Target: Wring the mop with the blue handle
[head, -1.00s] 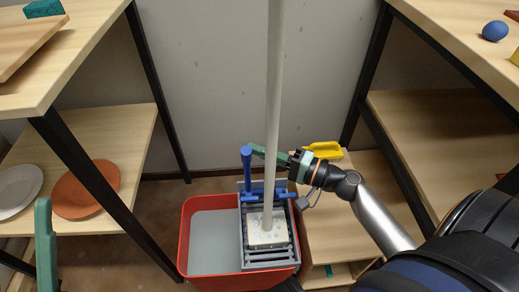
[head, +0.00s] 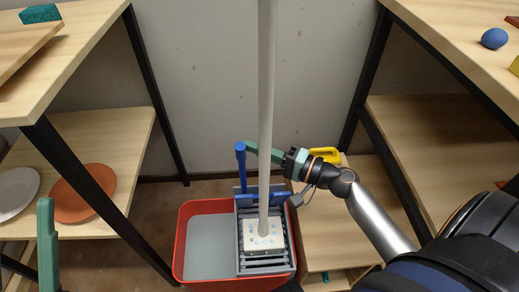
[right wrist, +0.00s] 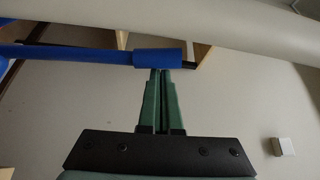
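The mop's pale grey pole (head: 265,110) stands nearly upright, its whitish speckled head (head: 263,235) in the grey slatted wringer (head: 283,264) on the red bucket's right side. The bucket (head: 179,240) holds pale water. The wringer's blue handle (head: 241,165) stands up from a blue crossbar. My right gripper (head: 249,146) reaches from the right to the handle's top. In the right wrist view its green fingers are shut together, tips at the blue grip (right wrist: 158,57); whether they touch it I cannot tell. One green finger of my left gripper (head: 46,245) shows at lower left, away from the bucket.
A low wooden shelf (head: 320,232) stands right of the bucket, with a yellow object (head: 325,155) behind my right wrist. Wooden racks flank both sides; the left one holds a terracotta plate (head: 84,195) and a white plate (head: 17,190). A wall closes the back.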

